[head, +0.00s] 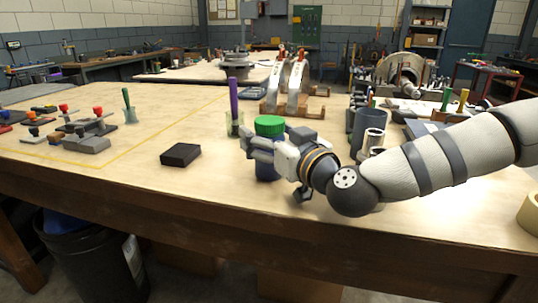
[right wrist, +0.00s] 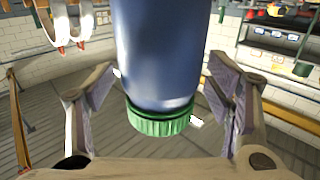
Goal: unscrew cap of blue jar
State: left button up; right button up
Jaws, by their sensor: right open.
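The blue jar (head: 267,170) stands upright on the wooden table near its front edge, with a green ribbed cap (head: 269,124) on top. My right gripper (head: 252,145) reaches in from the right at the jar's upper body, hiding its middle part. In the right wrist view the jar (right wrist: 160,50) appears upside down, its green cap (right wrist: 160,120) toward the bottom. The fingers stand apart on either side of the jar, with gaps visible between them and it. My left gripper is not in view.
A dark block (head: 181,154) lies left of the jar. A glass holder with a purple rod (head: 234,100) stands just behind. Metal cylinders (head: 370,143) stand to the right by my forearm. Clamps (head: 93,125) lie at the left; the table's front middle is clear.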

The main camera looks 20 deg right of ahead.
aim_at(272, 120)
jog(key=c, duration=1.7)
jog(key=shift+r, duration=0.15)
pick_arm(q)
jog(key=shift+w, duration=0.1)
pick_arm(e)
jog(key=shift+r, duration=0.1)
jog(key=r, duration=0.3)
jog(key=r+p, duration=0.1)
jog(key=shift+s+d+r, duration=0.1)
jog(key=shift+d+r, duration=0.1)
jog(key=shift+d, duration=0.05)
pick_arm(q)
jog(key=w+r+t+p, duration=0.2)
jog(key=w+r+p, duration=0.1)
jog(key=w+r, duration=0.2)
pick_arm(e)
jog(key=d+r, duration=0.2)
jog(key=d, duration=0.2)
jog(key=s+d+r, duration=0.1)
jog(key=d+r, duration=0.2)
jog(key=d, duration=0.2)
jog(key=s+d+r, duration=0.1)
jog(key=d+r, duration=0.2)
jog(key=d, duration=0.1)
jog(key=shift+d+r, duration=0.2)
